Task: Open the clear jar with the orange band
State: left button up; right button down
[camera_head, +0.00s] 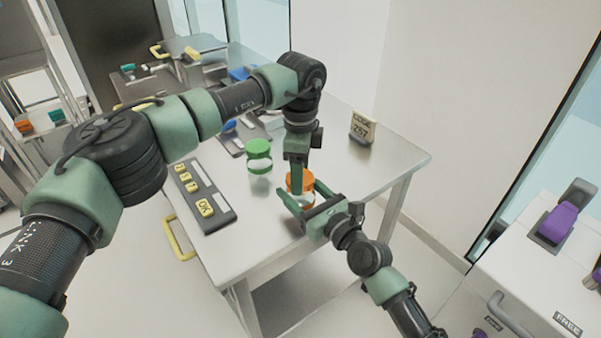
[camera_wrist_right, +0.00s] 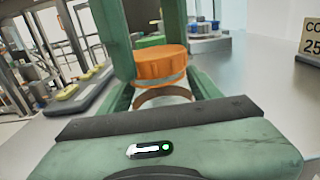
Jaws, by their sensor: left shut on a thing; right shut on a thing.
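The clear jar (camera_head: 306,199) with the orange band stands near the table's right front edge. Its orange lid (camera_head: 305,182) also shows in the right wrist view (camera_wrist_right: 163,66), slightly tilted there, with clear wall and the band (camera_wrist_right: 165,97) below it. I cannot tell whether the lid is loose. My left gripper (camera_head: 297,180) reaches down from above and is shut on the lid; a finger of it (camera_wrist_right: 113,40) stands beside the lid in the right wrist view. My right gripper (camera_head: 300,193) comes from the front right, shut around the jar body.
A clear jar with green lid and band (camera_head: 259,165) stands just left. A grey rack with yellow pieces (camera_head: 200,199) lies along the table's left edge. A sign (camera_head: 362,128) stands at the back right. The table (camera_head: 345,165) is bare to the right.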

pick_arm(q)
jog(key=shift+r, duration=0.2)
dwell(0.4)
jog(key=shift+r, duration=0.9)
jog(key=shift+r, duration=0.1)
jog(key=shift+r, duration=1.9)
pick_arm(e)
jog(key=shift+c, duration=1.2)
grip_release()
